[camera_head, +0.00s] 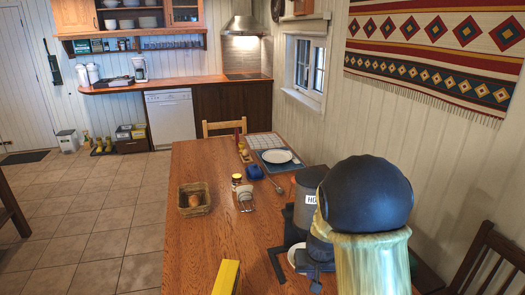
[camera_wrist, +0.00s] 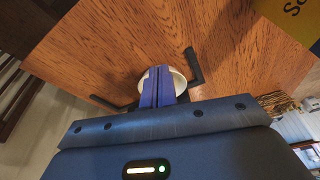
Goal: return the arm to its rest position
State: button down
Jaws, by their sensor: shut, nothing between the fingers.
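My gripper (camera_wrist: 158,72) shows in the wrist view with its two blue fingers shut together and nothing between them. The fingers point down over a round white dish (camera_wrist: 180,80) on the wooden table, overlapping it in the picture; I cannot tell whether they touch it. Black bars stick out on both sides of the dish. In the head view my arm fills the lower right and hides much of the dish (camera_head: 292,256) and my gripper's fingertips.
Beside my arm stands a grey lettered canister (camera_head: 305,200). A yellow box (camera_head: 227,277) lies at the near table edge. A basket (camera_head: 194,208), a napkin holder (camera_head: 245,203) and a plate (camera_head: 277,156) stand farther back. The table's left-middle is clear. A wall and chair (camera_head: 490,255) are right.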

jog(key=s+r+p, duration=0.6)
jog(key=s+r, duration=0.6)
jog(key=s, duration=0.5)
jog(key=shift+a+r+g, duration=0.3)
jog(key=shift+r, duration=0.05)
